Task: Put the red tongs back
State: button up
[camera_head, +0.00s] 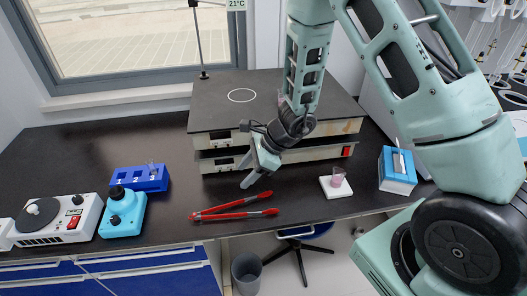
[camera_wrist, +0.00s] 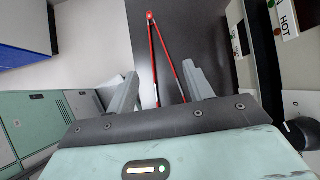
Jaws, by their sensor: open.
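My gripper (camera_wrist: 160,88) is open and empty there.
A hot plate unit (camera_head: 225,120) stands behind my gripper. A blue numbered rack (camera_head: 140,180), a light-blue device (camera_head: 122,214) and a white device (camera_head: 60,222) stand at left. A pink beaker on a white pad (camera_head: 335,187) and a blue box (camera_head: 397,172) stand at right.

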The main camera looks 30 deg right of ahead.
jog(key=v, duration=0.8)
jog(key=s+a+r+n+g, duration=0.4)
jog(key=s+a+r+n, duration=0.3)
jog(key=s+a+n, duration=0.35)
jog(key=s+r+n+h, duration=0.2)
jog(key=s+n, duration=0.4)
jog(key=n, duration=0.3)
jog(key=s+r+n+t+h, duration=0.1)
jog(key=s+r+n+h, duration=0.1)
jog(key=s+n+h, duration=0.2)
jog(key=s+n, duration=0.3)
jog(key=n, duration=0.2)
jog(key=shift+a+r, duration=0.3)
jog(key=shift+a, duration=0.1)
jog(key=shift+f+n, duration=0.1)
jog(key=shift+n, duration=0.15)
jog(key=shift+f+b, duration=0.75)
jog(key=shift+b, duration=0.2)
